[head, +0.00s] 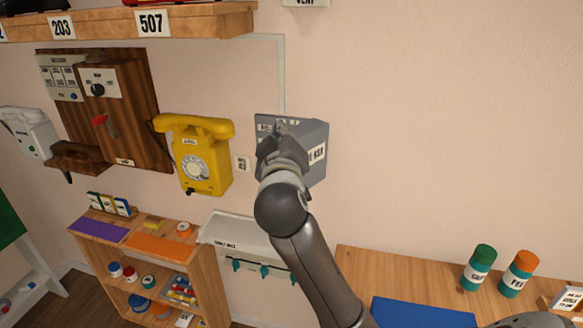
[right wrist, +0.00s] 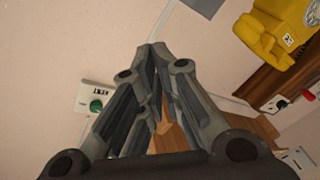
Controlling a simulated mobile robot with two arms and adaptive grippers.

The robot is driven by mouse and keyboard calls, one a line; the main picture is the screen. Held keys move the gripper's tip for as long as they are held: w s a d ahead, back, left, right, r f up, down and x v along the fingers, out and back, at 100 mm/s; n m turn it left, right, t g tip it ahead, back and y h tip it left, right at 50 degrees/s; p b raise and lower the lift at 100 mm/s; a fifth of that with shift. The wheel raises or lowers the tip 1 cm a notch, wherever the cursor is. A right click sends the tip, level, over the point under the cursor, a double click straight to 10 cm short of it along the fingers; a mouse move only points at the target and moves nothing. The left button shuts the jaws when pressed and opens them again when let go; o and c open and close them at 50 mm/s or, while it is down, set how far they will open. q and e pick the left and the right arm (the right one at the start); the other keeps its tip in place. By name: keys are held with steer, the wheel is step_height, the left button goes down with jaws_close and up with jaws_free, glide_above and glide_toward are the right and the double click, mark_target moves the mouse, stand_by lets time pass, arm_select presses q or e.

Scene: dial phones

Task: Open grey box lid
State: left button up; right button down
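The grey box (head: 316,132) is fixed to the wall right of the yellow phone. A white label, partly readable as "E BOX", is on its right part. My right gripper (head: 281,127) is in front of the box and hides its lower left and middle. Whether it touches the box, and how the lid stands, I cannot tell. In the right wrist view the fingers (right wrist: 153,52) come together at the tips, with nothing visible between them. A small grey corner at that view's top edge may be the box. My left gripper is not in view.
The yellow phone (head: 203,153) hangs close left of the box. A wooden shelf (head: 200,24) runs above. Below are a white tray (head: 240,232) and a wooden table (head: 400,268) with two jars. The wall right of the box is clear.

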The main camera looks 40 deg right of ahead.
steer(key=s+a+f+n+b, duration=0.2)
steer(key=s+a+f+n, duration=0.3)
steer(key=a+f+n, duration=0.35)
steer(key=w+d+n+p, duration=0.1)
steer(key=w+d+p, duration=0.4)
steer(key=d, duration=0.5)
steer(key=shift+w+d+f, duration=0.3)
steer(key=shift+w+d, duration=0.1)
steer(key=shift+w, duration=0.65)
